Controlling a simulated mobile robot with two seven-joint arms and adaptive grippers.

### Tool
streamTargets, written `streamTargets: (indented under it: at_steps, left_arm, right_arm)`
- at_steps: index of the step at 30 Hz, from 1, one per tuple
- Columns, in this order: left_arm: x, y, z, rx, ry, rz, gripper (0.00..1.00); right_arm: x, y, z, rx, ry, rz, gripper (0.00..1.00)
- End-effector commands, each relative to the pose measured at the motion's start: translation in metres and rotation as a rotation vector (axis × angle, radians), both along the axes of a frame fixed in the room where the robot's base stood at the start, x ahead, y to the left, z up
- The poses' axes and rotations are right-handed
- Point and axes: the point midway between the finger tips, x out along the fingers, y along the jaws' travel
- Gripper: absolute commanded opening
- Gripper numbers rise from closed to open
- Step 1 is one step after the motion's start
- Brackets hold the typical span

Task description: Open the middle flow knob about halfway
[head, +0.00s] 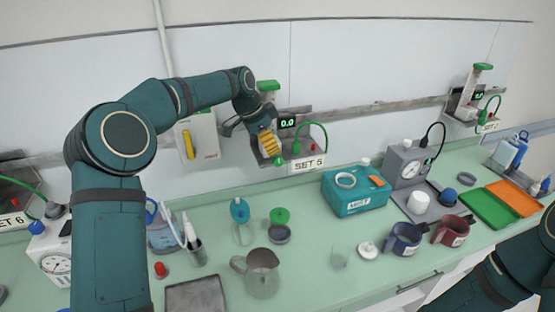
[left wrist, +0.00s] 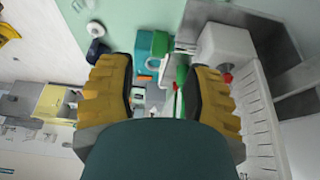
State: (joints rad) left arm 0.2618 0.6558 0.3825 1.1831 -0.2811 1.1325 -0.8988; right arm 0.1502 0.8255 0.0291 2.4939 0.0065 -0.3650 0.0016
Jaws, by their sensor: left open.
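The middle flow unit sits on the wall rail behind a tag (head: 307,165) that seems to read SET 5. Its lit display (head: 287,123) reads 0.0. A green cap (head: 268,86) tops it, and a small green part (head: 278,160), possibly the knob, shows low beside my fingers. My left gripper (head: 267,145) is open in front of the unit and hides much of its body. In the left wrist view its yellow fingers (left wrist: 163,88) stand apart. A green part (left wrist: 181,75) shows between them, close to the right finger; contact cannot be told. My right gripper is out of view.
Another flow unit (head: 470,105) hangs at right, another at far left. A yellow-handled wall box (head: 198,135) is left of the gripper.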

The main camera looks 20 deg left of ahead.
Motion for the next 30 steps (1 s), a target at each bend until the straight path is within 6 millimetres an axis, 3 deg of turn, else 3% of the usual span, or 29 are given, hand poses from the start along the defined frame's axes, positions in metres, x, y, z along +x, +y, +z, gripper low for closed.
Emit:
streamTargets:
  at_steps: [3,10,24,28,29,30]
  left_arm:
    - [0.005,-0.008,-0.023,-0.001,0.002,-0.002,0.5]
    - [0.012,-0.018,-0.052,-0.001,0.002,-0.001,0.5]
    - [0.014,-0.022,-0.061,-0.001,-0.001,0.0,0.53]
    - [0.014,-0.022,-0.061,-0.001,-0.001,0.0,0.07]
    - [0.014,-0.022,-0.061,-0.001,0.0,0.0,0.0]
    - [0.014,-0.022,-0.061,-0.001,0.0,-0.001,0.0]
  right_arm:
    - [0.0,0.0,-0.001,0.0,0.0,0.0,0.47]
    - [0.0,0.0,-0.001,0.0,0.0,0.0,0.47]
    - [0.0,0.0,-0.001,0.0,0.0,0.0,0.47]
    - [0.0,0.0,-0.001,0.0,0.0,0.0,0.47]
    - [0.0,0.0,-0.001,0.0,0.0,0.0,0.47]
    - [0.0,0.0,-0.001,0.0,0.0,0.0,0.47]
